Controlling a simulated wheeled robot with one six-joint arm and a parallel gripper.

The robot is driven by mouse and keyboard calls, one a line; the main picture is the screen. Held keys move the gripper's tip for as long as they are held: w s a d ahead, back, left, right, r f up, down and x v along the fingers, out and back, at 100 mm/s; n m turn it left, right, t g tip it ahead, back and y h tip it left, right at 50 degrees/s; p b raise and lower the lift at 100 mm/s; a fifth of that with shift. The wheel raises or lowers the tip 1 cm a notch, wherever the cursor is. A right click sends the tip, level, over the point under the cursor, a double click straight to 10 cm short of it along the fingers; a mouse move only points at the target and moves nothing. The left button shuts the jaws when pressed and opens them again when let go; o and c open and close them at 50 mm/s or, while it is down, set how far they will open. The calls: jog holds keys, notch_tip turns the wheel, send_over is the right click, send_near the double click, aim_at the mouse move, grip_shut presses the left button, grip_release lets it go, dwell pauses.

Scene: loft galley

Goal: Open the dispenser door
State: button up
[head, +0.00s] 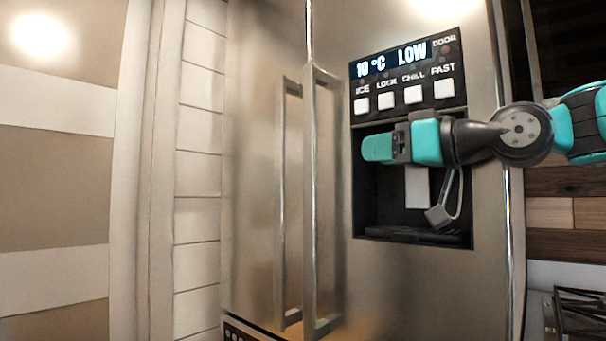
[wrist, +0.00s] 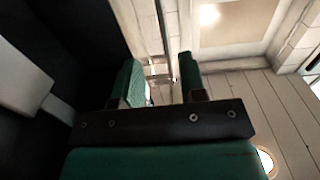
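The dispenser door is the steel fridge door (head: 410,285) on the right, with the dispenser recess (head: 385,205) in it. Its long vertical bar handle (head: 311,200) runs along its left edge and the door looks shut. My gripper (head: 377,149) is in front of the upper part of the recess, pointing left, to the right of the handle and apart from it in the picture. In the wrist view my gripper (wrist: 160,85) has its two teal fingers apart with no object held between them. A thin metal strip shows beyond the fingers there; I cannot tell whether it is the handle.
A second handle (head: 283,200) belongs to the left fridge door (head: 252,150). Above the recess are a display (head: 390,60) and several white buttons. A pale paddle (head: 417,187) and a grey lever (head: 440,213) hang in the recess. Room left of the handles looks free.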

aim_at(304, 159)
jog(key=p+x, duration=0.3)
jog(key=x, duration=0.2)
jog(key=p+x, duration=0.3)
jog(key=x, duration=0.2)
jog(key=p+x, duration=0.3)
jog(key=x, duration=0.2)
jog(key=shift+a+r, duration=0.1)
jog(key=shift+r, duration=0.15)
jog(key=shift+w+a+f, duration=0.25)
jog(key=shift+w+a, duration=0.2)
jog(key=shift+a, duration=0.05)
grip_shut()
